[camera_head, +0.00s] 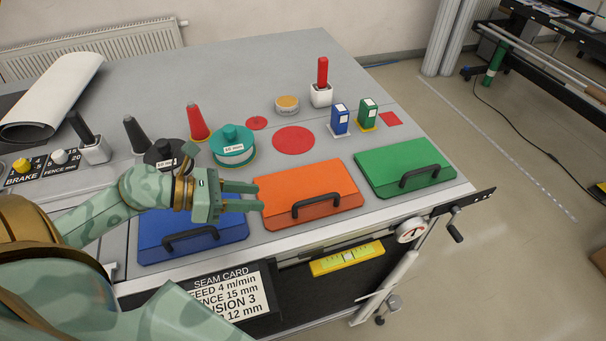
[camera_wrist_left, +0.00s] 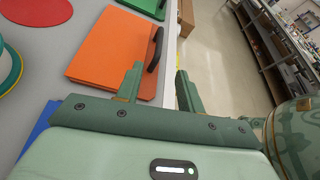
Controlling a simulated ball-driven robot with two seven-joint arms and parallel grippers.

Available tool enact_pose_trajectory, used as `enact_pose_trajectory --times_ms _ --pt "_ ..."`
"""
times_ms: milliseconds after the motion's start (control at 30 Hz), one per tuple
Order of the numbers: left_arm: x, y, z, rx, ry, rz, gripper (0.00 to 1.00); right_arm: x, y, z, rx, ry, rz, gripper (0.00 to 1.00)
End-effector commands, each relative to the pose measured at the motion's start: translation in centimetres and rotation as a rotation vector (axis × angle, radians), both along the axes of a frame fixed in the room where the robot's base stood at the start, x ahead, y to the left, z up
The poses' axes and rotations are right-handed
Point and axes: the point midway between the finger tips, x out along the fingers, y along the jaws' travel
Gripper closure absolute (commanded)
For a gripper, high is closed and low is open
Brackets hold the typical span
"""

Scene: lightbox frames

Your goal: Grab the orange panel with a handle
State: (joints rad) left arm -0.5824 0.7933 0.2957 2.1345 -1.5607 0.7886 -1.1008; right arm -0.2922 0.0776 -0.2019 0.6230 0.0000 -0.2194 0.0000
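The orange panel (camera_head: 300,187) lies flat on the grey table between a blue and a green panel. Its black handle (camera_head: 315,203) is along the front side. My left gripper (camera_head: 258,197) is over the gap between the blue and orange panels, at the orange panel's left edge. Its two fingers are apart with nothing between them. In the left wrist view the orange panel (camera_wrist_left: 103,55) and its handle (camera_wrist_left: 155,50) are beyond the open fingers (camera_wrist_left: 158,85). I cannot tell whether a finger touches the panel. My right gripper is not in view.
The blue panel (camera_head: 170,222) lies partly under my left arm. The green panel (camera_head: 400,160) is to the right. A teal spool (camera_head: 232,150), red disc (camera_head: 294,140) and small blue and green boxes stand behind. A crank (camera_head: 453,231) and gauge are at the table's front edge.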

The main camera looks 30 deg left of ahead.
Motion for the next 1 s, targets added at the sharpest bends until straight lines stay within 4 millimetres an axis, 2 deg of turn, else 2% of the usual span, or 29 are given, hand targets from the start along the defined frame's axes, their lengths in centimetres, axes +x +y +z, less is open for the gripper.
enact_pose_trajectory --times_ms 200,400,667,833,1000 --pt "3.0 -3.0 -1.5 -0.004 -0.006 0.000 0.62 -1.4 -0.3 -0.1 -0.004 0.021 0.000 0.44" --pt "5.8 -6.0 -3.3 -0.003 -0.003 0.001 0.62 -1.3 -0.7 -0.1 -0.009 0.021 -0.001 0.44" --pt "7.4 -7.6 -4.3 -0.003 -0.001 0.000 0.62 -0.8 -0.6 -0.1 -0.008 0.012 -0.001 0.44" --pt "9.4 -9.3 -5.4 -0.004 -0.001 0.001 0.62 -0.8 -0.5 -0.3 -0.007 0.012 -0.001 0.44" --pt "10.4 -10.4 -6.1 -0.001 0.000 0.001 0.62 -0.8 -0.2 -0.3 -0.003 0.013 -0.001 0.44"
